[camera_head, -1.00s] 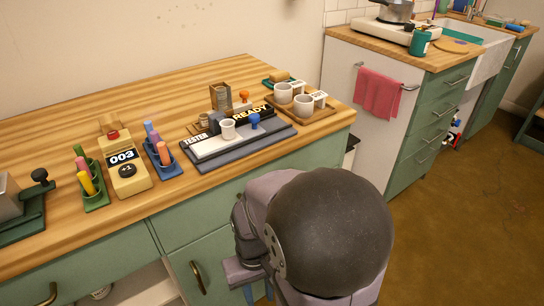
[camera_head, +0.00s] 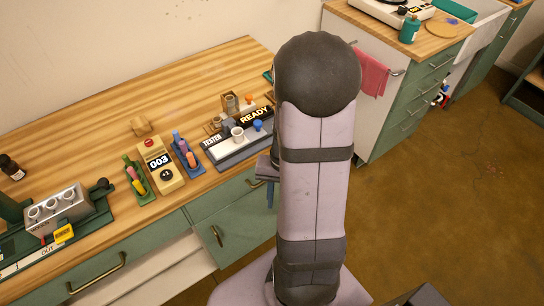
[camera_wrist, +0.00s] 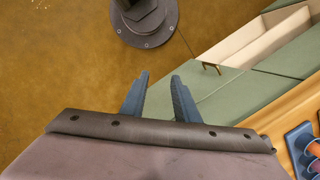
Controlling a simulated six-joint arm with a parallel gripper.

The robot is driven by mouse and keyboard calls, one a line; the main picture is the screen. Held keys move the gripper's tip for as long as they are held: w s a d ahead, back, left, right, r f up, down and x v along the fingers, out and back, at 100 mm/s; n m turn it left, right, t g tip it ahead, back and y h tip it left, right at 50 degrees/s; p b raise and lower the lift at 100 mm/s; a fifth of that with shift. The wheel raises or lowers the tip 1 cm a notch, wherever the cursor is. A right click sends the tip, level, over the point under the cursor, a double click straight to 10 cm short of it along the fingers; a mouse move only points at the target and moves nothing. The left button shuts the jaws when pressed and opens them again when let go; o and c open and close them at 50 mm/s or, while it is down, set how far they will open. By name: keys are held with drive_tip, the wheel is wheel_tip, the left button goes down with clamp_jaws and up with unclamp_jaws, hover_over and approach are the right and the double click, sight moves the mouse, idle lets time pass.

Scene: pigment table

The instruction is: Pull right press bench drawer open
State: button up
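The press bench's right drawer (camera_head: 222,201) has a green front just under the wooden top and looks flush. A brass handle (camera_head: 255,182) on it is partly covered by my arm in the head view. My gripper (camera_wrist: 158,92) is open and empty in the wrist view, its two blue fingers apart and pointing along the green fronts. In the head view it is mostly hidden behind my arm, close by the right drawer's handle. In the wrist view, the drawer front (camera_wrist: 240,98) lies beyond the right finger; its handle is not visible there.
A cabinet door (camera_head: 232,236) with a brass handle lies below the right drawer. The left drawer (camera_head: 55,283) has a brass handle, with a cream open shelf (camera_head: 165,272) beneath. Small items stand along the bench top (camera_head: 100,115). Brown floor (camera_head: 450,190) is clear at the right.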

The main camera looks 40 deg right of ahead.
drive_tip(key=w+d+r+m+t, duration=0.1)
drive_tip(key=w+d+m, duration=0.1)
drive_tip(key=w+m, duration=0.2)
drive_tip(key=w+d+m+t+h+b, duration=0.1)
drive_tip(key=w+d+m+t, duration=0.1)
drive_tip(key=w+m, duration=0.3)
drive_tip(key=shift+w+d+r+h, duration=0.35)
drive_tip(key=shift+w+d, duration=0.25)
drive_tip(key=shift+d, duration=0.25)
drive_tip(key=shift+w+f+b, duration=0.15)
drive_tip(key=shift+w+f, duration=0.05)
drive_tip(key=shift+f, duration=1)
drive_tip(key=shift+w+f+b, duration=0.1)
drive_tip(key=shift+w+f, duration=0.15)
drive_tip(key=shift+f, duration=0.95)
drive_tip(key=shift+w+f+b, duration=0.15)
drive_tip(key=shift+w+f, duration=0.05)
drive_tip(key=shift+f, duration=1)
clamp_jaws()
